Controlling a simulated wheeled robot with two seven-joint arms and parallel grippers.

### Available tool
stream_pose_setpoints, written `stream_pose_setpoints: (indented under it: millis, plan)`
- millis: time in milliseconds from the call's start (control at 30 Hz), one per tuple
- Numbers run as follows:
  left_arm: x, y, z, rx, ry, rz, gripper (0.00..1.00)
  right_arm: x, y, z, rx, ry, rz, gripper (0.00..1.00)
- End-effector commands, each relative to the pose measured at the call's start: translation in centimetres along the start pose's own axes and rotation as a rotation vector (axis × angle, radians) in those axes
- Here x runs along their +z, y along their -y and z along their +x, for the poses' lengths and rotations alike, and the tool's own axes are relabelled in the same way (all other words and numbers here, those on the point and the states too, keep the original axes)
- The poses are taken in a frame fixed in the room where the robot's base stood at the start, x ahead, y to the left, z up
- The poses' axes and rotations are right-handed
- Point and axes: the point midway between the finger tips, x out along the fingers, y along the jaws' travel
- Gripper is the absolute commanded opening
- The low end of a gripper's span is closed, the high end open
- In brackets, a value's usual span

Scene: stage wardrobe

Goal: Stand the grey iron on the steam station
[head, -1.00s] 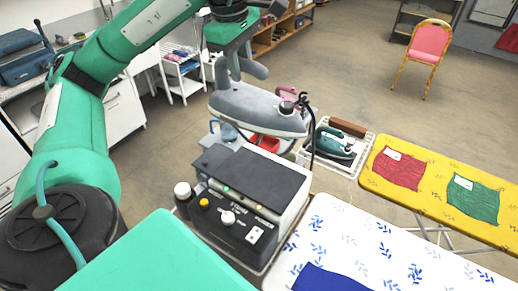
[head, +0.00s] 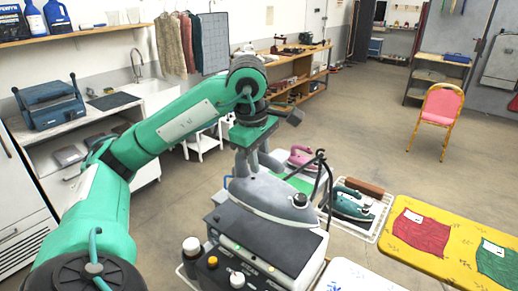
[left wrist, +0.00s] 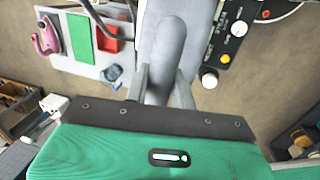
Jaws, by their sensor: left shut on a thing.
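The grey iron (head: 268,193) is held by my left gripper (head: 257,160), whose fingers close around its handle. It also shows in the left wrist view (left wrist: 170,38), with its long grey body running up between the fingers (left wrist: 162,88). The iron hangs roughly level over the back part of the steam station (head: 290,240), a dark box with knobs at its front. The station also shows at the upper right of the left wrist view (left wrist: 213,22). I cannot tell whether iron and station touch. My right gripper is out of view.
A teal iron (head: 350,203) sits in a white tray right of the station. A pink iron (head: 302,157) and a green mat (left wrist: 80,40) are behind. A red tray (left wrist: 108,36) lies beside the mat. A yellow ironing board (head: 400,255) stands right; open floor lies beyond.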

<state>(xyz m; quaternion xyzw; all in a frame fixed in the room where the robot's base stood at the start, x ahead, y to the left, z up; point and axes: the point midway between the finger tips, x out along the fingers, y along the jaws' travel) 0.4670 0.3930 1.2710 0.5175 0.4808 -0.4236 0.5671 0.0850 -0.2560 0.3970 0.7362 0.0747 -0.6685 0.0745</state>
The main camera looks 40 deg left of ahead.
Motion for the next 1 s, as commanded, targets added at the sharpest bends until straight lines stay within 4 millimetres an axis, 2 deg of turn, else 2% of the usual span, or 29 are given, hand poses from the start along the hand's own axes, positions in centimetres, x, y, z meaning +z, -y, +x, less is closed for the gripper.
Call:
stream_pose_setpoints:
  millis: [167,500,767,1000]
  plan:
    - [0.0,0.4,2.0,0.000,0.001,-0.002,0.00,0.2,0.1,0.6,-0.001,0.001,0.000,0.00]
    - [-0.1,1.0,5.7,0.001,-0.001,-0.003,0.00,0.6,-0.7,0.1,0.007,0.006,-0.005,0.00]
    - [-0.1,1.2,6.8,0.002,0.000,-0.002,0.00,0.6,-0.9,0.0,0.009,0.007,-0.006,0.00]
    - [-0.1,1.7,9.1,0.002,-0.001,-0.003,0.00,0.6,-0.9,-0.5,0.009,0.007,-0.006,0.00]
